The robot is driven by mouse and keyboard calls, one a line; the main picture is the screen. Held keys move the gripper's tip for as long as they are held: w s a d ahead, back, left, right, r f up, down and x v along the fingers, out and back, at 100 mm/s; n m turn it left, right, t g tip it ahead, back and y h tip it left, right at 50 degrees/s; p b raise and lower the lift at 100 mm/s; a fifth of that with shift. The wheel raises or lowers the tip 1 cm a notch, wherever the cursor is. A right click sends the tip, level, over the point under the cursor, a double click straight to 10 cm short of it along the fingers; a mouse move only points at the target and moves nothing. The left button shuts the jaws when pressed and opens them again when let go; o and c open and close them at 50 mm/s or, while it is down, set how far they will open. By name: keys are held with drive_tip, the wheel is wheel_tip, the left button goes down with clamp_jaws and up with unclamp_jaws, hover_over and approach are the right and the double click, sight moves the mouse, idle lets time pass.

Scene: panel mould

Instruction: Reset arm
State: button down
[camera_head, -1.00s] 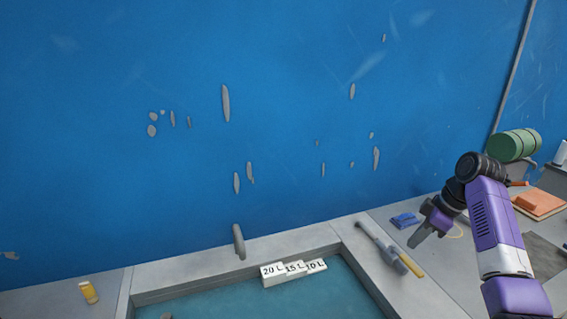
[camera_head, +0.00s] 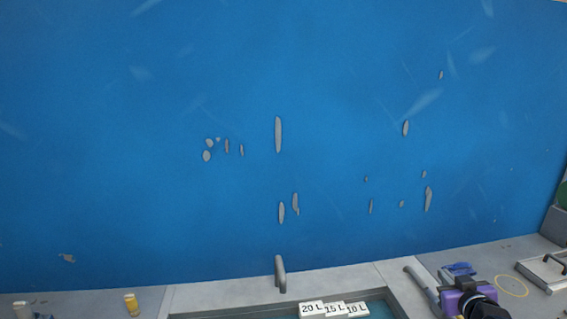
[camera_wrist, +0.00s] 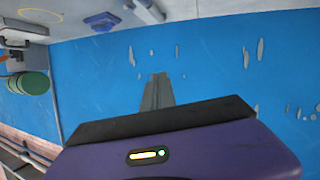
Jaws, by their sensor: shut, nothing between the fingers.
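My gripper shows in the wrist view (camera_wrist: 157,90) with its grey fingers together and nothing between them. Behind the fingers is the blue wall (camera_wrist: 220,60), some way off. In the head view only part of my purple and black arm shows at the lower right edge, and the fingertips are out of sight there. The arm is beside the right rim of the basin, above the counter.
A basin (camera_head: 225,303) with a grey tap (camera_head: 280,273) and 20 L, 15 L and 10 L labels (camera_head: 333,309) lies at the bottom. A yellow cup (camera_head: 131,304) stands left. A green roll (camera_wrist: 28,83) shows in the wrist view.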

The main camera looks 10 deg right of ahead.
drive_tip(key=s+a+f+m+t, duration=0.2)
drive_tip(key=s+a+t, duration=0.2)
drive_tip(key=s+a, duration=1.35)
drive_tip(key=s+a+n+g+y, duration=0.1)
drive_tip(key=s+a, duration=0.2)
drive_tip(key=s, duration=0.7)
drive_tip(key=s+a+n+g+y, duration=0.1)
drive_tip(key=s+a, duration=0.3)
drive_tip(key=s, duration=0.6)
drive_tip(key=s+a+r+n+y, duration=0.1)
drive_tip(key=s+a+y, duration=0.1)
drive_tip(key=s, duration=0.7)
drive_tip(key=shift+s+a+g, duration=0.4)
drive_tip(key=shift+a, duration=0.4)
